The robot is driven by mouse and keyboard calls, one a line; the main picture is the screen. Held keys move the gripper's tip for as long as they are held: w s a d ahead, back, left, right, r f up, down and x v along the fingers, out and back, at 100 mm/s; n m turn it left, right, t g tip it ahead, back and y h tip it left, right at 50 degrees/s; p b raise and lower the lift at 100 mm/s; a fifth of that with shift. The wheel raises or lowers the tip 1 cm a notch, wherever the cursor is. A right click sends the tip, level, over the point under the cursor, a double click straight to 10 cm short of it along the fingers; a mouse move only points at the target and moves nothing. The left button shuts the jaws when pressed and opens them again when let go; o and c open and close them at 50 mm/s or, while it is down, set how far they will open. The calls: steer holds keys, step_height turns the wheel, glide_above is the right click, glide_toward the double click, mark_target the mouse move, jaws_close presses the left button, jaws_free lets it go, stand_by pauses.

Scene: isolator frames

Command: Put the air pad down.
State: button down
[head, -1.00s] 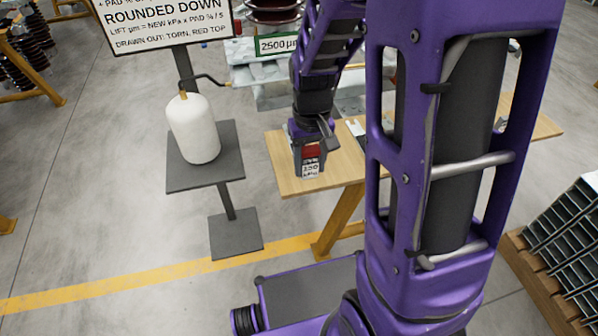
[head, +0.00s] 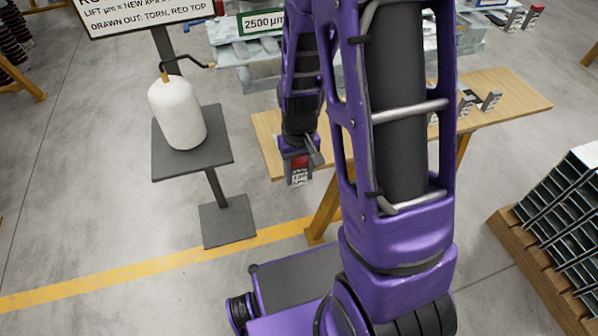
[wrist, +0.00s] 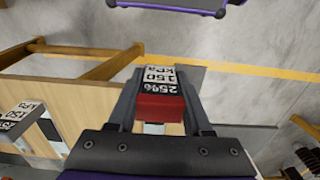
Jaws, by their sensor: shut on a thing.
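In the wrist view the pad's label (wrist: 158,80) and red face (wrist: 160,107) show between the two fingers. In the head view the pad (head: 299,177) hangs by the front edge of the wooden table (head: 264,128), near its left end. I cannot tell its height against the tabletop. Other pads (head: 490,101) stand on the right part of the table, and some show at the left in the wrist view (wrist: 20,116).
A white tank (head: 178,115) stands on a grey stand (head: 160,166) left of the table. A sign (head: 140,18) and a green-edged 2500 µm plate (head: 261,22) are behind. A wooden pallet (head: 540,265) with stacked metal profiles is at the right.

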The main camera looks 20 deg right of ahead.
steer(key=shift+f, duration=0.25)
steer(key=shift+c, duration=1.6)
jaws_free()
steer(key=shift+r, duration=0.1)
step_height(320, 180, up, 12)
steer(key=p, duration=0.3)
steer(key=shift+r, duration=0.2)
